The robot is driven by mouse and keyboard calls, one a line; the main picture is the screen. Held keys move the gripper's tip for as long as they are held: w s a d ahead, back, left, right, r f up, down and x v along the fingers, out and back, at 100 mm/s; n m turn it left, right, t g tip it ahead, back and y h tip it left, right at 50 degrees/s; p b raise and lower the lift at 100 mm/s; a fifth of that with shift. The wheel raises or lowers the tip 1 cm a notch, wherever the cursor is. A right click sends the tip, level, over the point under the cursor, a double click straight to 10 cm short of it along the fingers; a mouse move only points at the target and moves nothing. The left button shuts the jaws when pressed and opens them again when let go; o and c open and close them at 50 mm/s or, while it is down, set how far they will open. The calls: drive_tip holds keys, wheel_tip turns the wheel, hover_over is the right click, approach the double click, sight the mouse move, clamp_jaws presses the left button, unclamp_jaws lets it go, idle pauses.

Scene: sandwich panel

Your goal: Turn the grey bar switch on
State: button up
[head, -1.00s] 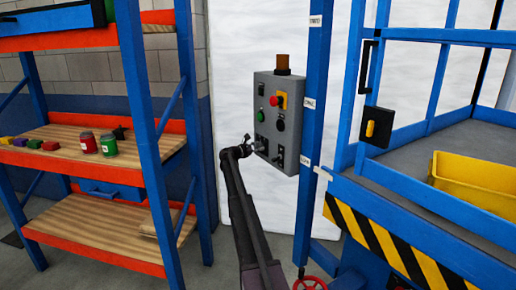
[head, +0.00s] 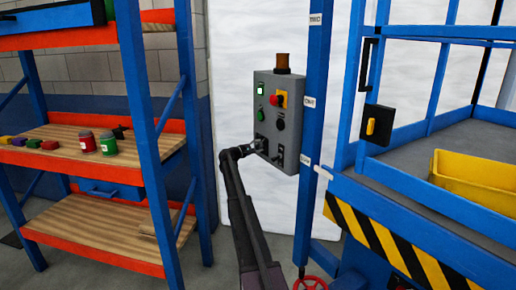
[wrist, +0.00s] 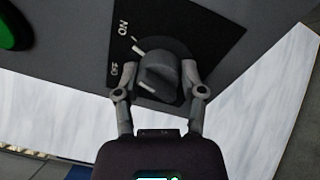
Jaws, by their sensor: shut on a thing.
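The grey bar switch (wrist: 158,75) sits on a black plate with white ON and OFF labels and white tick marks in the wrist view. My gripper (wrist: 155,88) is shut on it, with one finger on each side of the bar. I cannot tell for sure which mark the bar points at. In the head view my gripper (head: 259,146) reaches the lower left of the grey control panel (head: 292,112) and largely hides the switch there.
The panel also carries a red knob on yellow (head: 280,100), a green button (head: 261,115), a black knob (head: 279,124) and an amber beacon (head: 283,62). A blue post (head: 316,110) stands right of it. Shelving (head: 150,90) stands left.

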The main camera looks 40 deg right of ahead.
drive_tip(key=shift+m, duration=0.9)
drive_tip(key=o, duration=1.1)
drive_tip(key=shift+o, duration=0.2)
drive_tip(key=shift+n, duration=0.3)
